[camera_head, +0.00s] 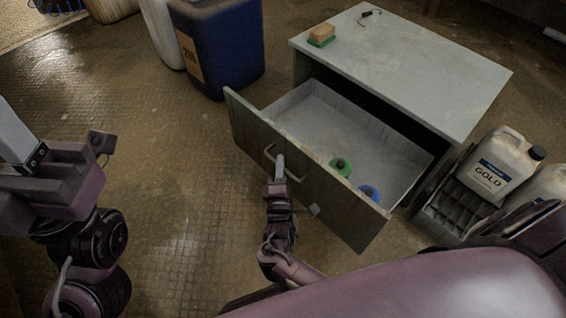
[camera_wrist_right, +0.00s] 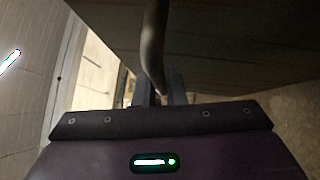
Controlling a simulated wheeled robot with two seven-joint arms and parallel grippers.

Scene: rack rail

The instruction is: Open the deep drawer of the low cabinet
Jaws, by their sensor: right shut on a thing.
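The low cabinet (camera_head: 410,62) has a pale top and stands at the upper right of the head view. Its deep drawer (camera_head: 305,112) is pulled well out, with its pale inside showing. A green round item (camera_head: 341,166) and a blue one (camera_head: 369,192) lie inside near the front. My right gripper (camera_head: 279,168) is at the drawer front, shut on the bar handle (camera_head: 297,176). The handle (camera_wrist_right: 153,50) also shows in the right wrist view, running down between the fingers. My left gripper (camera_head: 18,145) is at the left edge, away from the cabinet; its fingertips are not clear.
A sponge-like block (camera_head: 321,34) and a small dark item (camera_head: 370,13) lie on the cabinet top. A blue container (camera_head: 222,45) stands left of the cabinet. The floor at left is clear.

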